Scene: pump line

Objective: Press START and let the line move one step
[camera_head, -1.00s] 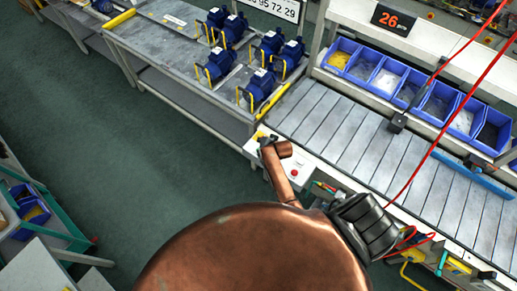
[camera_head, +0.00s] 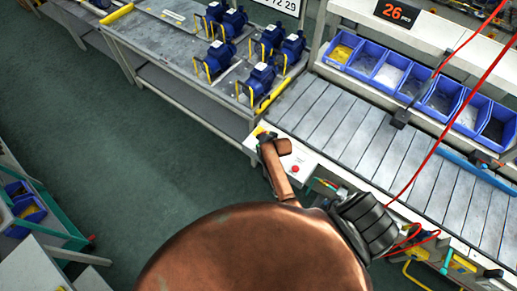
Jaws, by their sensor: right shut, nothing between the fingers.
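The white control box (camera_head: 305,158) stands at the near edge of the line, at the corner by the pump bench. A red button (camera_head: 295,169) shows on its top. My right gripper (camera_head: 264,136) is shut and empty at the box's left end, pointing down. A START button cannot be made out; the gripper covers part of that end, and I cannot tell if it touches. The slatted line (camera_head: 345,125) runs from the box toward the lower right, with no pump on its visible part. My left gripper is not in view.
Several blue pumps (camera_head: 261,78) with yellow handles stand on the grey bench (camera_head: 160,48). Blue bins (camera_head: 391,72) line the shelf behind the line, under a display reading 26 (camera_head: 396,13). Red cables hang at right. Open green floor (camera_head: 130,180) lies at left.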

